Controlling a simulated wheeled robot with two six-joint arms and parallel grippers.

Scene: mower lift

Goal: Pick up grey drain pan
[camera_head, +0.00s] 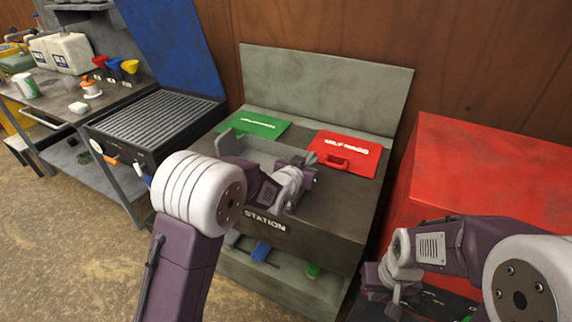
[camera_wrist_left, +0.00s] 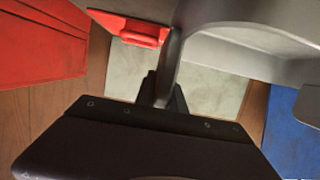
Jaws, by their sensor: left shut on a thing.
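The grey drain pan (camera_head: 262,148) is at the station bench, partly hidden behind my left arm in the head view. My left gripper (camera_head: 308,168) is at the pan's right side and shut on it. In the left wrist view the pan (camera_wrist_left: 250,62) fills the upper right, and its wall passes between the fingers of my left gripper (camera_wrist_left: 165,88). I cannot tell whether the pan's underside touches the bench. My right gripper (camera_head: 388,288) is low at the right, away from the pan, and its finger opening is unclear.
The station bench (camera_head: 350,205) has a green lid (camera_head: 258,124) and a red lid (camera_head: 345,153) with a handle at its back. A red cabinet (camera_head: 490,165) stands at the right. A slatted black unit (camera_head: 160,115) and a cluttered workbench (camera_head: 50,95) stand at the left.

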